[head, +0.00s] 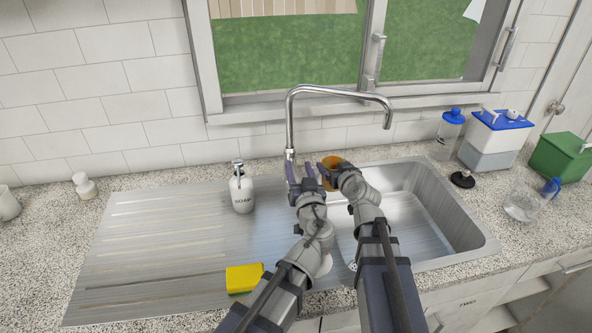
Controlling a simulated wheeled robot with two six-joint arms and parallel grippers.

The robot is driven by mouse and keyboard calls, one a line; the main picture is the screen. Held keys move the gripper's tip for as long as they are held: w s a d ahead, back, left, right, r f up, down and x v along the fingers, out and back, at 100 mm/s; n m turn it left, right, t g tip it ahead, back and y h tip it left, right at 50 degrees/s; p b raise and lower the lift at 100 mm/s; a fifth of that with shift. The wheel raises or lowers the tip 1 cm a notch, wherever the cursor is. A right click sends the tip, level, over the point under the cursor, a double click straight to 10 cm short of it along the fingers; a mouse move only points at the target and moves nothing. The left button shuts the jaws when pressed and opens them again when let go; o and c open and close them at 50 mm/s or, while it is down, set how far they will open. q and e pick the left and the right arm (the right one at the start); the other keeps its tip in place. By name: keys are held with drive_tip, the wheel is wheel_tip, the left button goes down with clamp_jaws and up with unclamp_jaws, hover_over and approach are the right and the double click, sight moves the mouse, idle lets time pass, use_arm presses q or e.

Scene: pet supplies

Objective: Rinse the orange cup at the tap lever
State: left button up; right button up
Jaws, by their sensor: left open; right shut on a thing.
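The orange cup (331,162) is in my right gripper (335,172), which is shut on it above the left end of the sink basin (440,215). The cup is partly hidden by the gripper. The chrome tap (290,125) rises behind the sink, and its spout end hangs over the basin, to the right of and above the cup. My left gripper (303,178) is open just in front of the tap's base. The tap lever cannot be made out; my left gripper covers that area. No water is seen running from the spout.
A white soap bottle (242,192) and a yellow sponge (244,278) stand on the drainboard (160,240). A white object shows partly behind my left forearm. A blue-lidded bottle (449,134), a blue-lidded white container (494,139) and a green box (562,157) are at the right.

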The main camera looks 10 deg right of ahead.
sight(292, 159)
drive_tip(key=shift+w+d+f+b, duration=0.1)
drive_tip(key=shift+w+f+b, duration=0.1)
drive_tip(key=shift+f+b, duration=0.45)
drive_tip(key=shift+w+d+f+b, duration=0.1)
drive_tip(key=shift+w+f+b, duration=0.05)
drive_tip(key=shift+f+b, duration=0.5)
use_arm(q)
wheel_tip(292, 159, down, 7)
drive_tip(key=b, duration=0.3)
drive_tip(key=shift+w+d+r+b, duration=0.15)
drive_tip(key=shift+w+b, duration=0.15)
drive_tip(key=shift+w, duration=0.15)
use_arm(e)
wheel_tip(292, 159, down, 4)
drive_tip(key=shift+w+f, duration=0.1)
use_arm(q)
drive_tip(key=shift+w, duration=0.15)
drive_tip(key=w, duration=0.7)
drive_tip(key=shift+w, duration=0.15)
drive_tip(key=shift+c, duration=0.3)
drive_tip(key=shift+d, duration=0.1)
clamp_jaws()
